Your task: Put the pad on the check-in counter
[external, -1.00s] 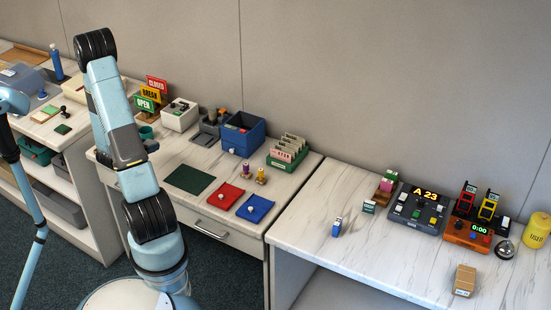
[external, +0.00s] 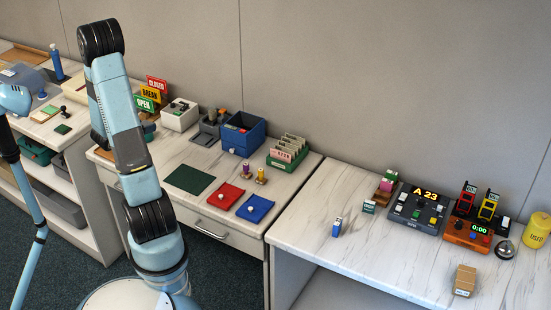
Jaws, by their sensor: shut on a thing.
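My arm rises from its base at the lower left, and its upper link covers part of the left-middle counter. My gripper is hidden behind that link, so its jaws and anything in them do not show. I cannot tell which item is the pad. A dark green flat square (external: 189,179) lies on the middle counter, with a red square (external: 226,195) and a blue square (external: 255,208) to its right. A small dark green square (external: 62,129) lies on the left counter. I see no label naming the check-in counter.
A blue box (external: 243,133), a white box (external: 180,114) and a green card rack (external: 288,151) stand at the back of the middle counter. The right counter (external: 320,215) holds a grey console (external: 416,212), an orange timer (external: 468,234) and a brown box (external: 464,281). Its front left is mostly clear.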

